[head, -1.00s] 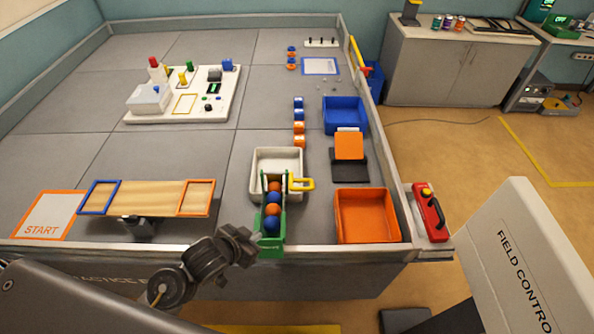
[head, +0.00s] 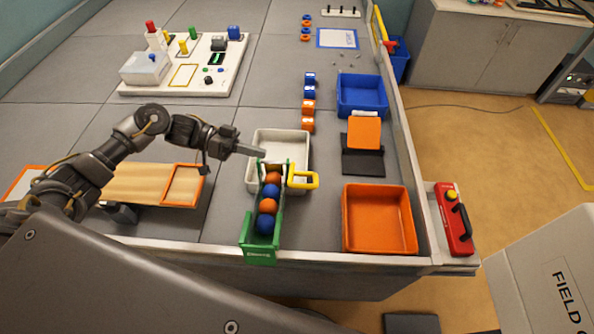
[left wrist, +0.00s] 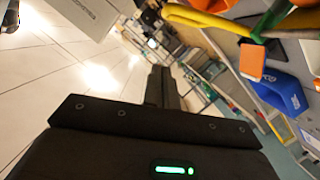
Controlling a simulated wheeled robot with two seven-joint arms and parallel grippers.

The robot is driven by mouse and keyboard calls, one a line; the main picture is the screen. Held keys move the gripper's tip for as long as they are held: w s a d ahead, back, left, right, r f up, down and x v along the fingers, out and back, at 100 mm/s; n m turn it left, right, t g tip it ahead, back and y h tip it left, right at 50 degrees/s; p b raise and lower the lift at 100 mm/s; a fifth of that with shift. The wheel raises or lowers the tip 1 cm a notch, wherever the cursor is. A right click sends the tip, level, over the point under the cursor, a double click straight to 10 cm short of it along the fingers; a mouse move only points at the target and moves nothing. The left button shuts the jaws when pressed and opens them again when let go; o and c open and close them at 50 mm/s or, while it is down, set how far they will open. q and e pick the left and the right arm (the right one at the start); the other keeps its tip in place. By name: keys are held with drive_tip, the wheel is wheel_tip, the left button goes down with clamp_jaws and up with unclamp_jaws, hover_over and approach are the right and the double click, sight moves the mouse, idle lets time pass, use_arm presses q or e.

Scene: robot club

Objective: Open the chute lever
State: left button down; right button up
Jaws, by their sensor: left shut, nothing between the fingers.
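The green chute (head: 248,240) slopes at the table's front edge and holds a row of orange and blue balls (head: 267,206). Its yellow lever (head: 304,181), a U-shaped handle, sticks out to the right near the chute's upper end. A large yellow bar, seemingly this lever, shows close at the top of the left wrist view (left wrist: 212,22). My left gripper (head: 256,152) is shut and empty, above the white tray's left part, just behind and left of the chute's upper end, apart from the lever. In the left wrist view its fingers (left wrist: 161,86) are together. My right gripper is not in view.
The white tray (head: 303,145) lies behind the chute. An orange bin (head: 410,220), a blue bin (head: 384,96) and an orange-topped stand (head: 364,133) are to the right. A wooden ramp board (head: 140,183) lies left under my arm. A raised rim borders the table.

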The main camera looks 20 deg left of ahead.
use_arm(q)
drive_tip(key=d+f+p, duration=0.4)
drive_tip(key=d+f, duration=0.1)
drive_tip(key=d, duration=0.5)
drive_tip(key=shift+s+d+f+p, duration=0.15)
drive_tip(key=shift+s+d+p, duration=0.15)
drive_tip(key=shift+p, duration=0.1)
